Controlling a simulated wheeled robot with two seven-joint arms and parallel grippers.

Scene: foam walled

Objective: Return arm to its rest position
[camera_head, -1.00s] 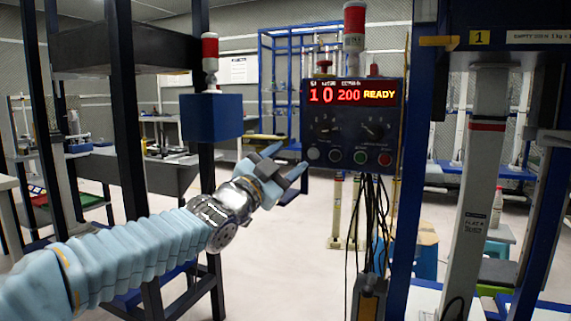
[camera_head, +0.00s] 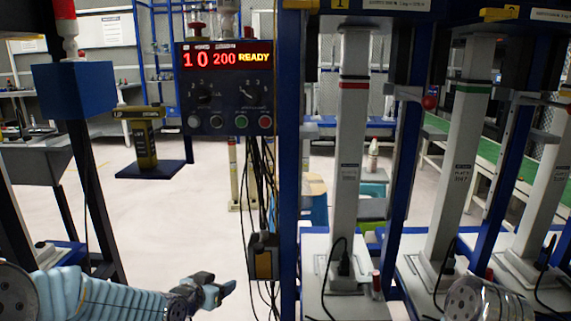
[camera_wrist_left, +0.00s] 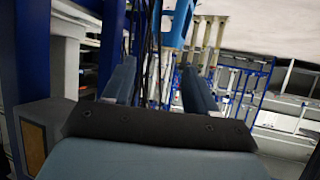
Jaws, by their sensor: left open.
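My left arm, in a pale blue sleeve, comes in low from the left in the head view. Its gripper (camera_head: 222,290) is near the bottom edge, left of centre, pointing right over the pale floor. It is open, and nothing shows between its fingers. In the left wrist view the two blue-grey fingers (camera_wrist_left: 160,88) stand well apart, with only background between them. A metallic joint of my right arm (camera_head: 472,300) shows at the bottom right of the head view. My right gripper is not in view.
The control box (camera_head: 226,88) reading "10 200 READY" hangs on a blue post, black cables (camera_head: 262,190) below it. To the right stand several grey columns (camera_head: 347,150) on white bases. A blue block (camera_head: 74,88) is at left. Open floor (camera_head: 190,225) lies between.

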